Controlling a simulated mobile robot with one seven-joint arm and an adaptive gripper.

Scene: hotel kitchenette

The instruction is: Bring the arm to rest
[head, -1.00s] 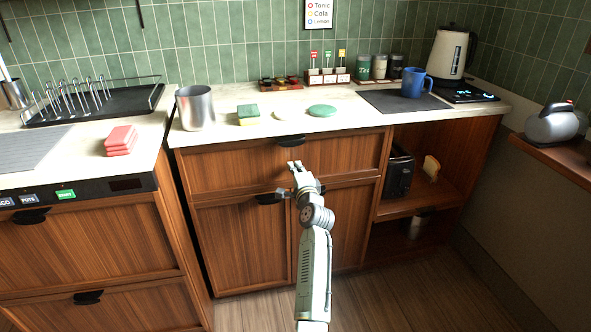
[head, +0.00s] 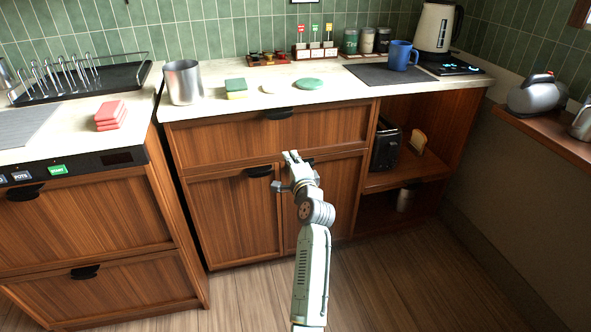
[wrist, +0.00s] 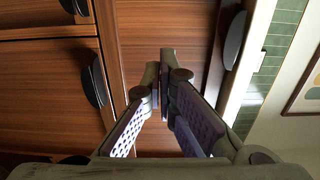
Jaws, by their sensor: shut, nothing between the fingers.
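My gripper (head: 291,156) is at the end of my arm, in front of the wooden cabinet (head: 232,215), at the height of its upper doors. It is shut and empty. In the wrist view the fingertips (wrist: 162,75) meet, with the wooden cabinet front and its black handles behind them. I cannot tell how far the fingers are from the cabinet front; no contact shows.
The counter above holds a metal cup (head: 183,83), a sponge (head: 236,88), a blue mug (head: 401,56) and a kettle (head: 436,28). An open shelf with a black toaster (head: 385,148) is to the right. The wooden floor (head: 400,270) in front is clear.

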